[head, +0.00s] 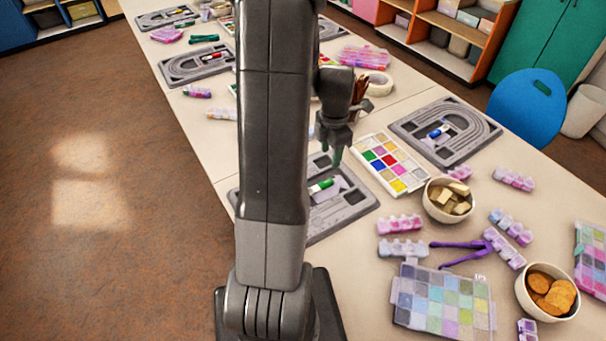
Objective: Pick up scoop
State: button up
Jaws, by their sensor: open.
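My gripper (337,152) hangs open, pointing down, above the near grey bead board (358,202). A small green and white item (322,187) lies on that board, below and slightly left of my fingertips and apart from them. It may be the scoop, but it is too small to tell. My arm hides the left part of this board. A similar blue and white item (437,132) lies on the bead board at the right (470,125). A red and white one (211,57) lies on a far board (178,72).
A paint-coloured bead tray (390,163) stands right of the near board. Bowls of blocks (449,200) and biscuits (547,292), purple pliers (462,248), bead boxes (442,300) and small cases crowd the right side. A blue chair (527,105) stands beyond the table.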

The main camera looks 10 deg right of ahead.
jog(key=w+f+n, duration=0.1)
jog(key=w, duration=0.1)
send_over(327, 182)
jog(key=f, duration=0.8)
jog(key=shift+s+f+p, duration=0.3)
jog(key=shift+f+p, duration=0.05)
jog(key=shift+w+f+p, duration=0.2)
jog(key=shift+f+p, duration=0.2)
jog(key=shift+f, duration=0.95)
jog(key=shift+w+f+p, duration=0.15)
jog(key=shift+f+p, duration=0.2)
jog(key=shift+f, duration=0.95)
jog(key=shift+c, duration=0.4)
grip_shut()
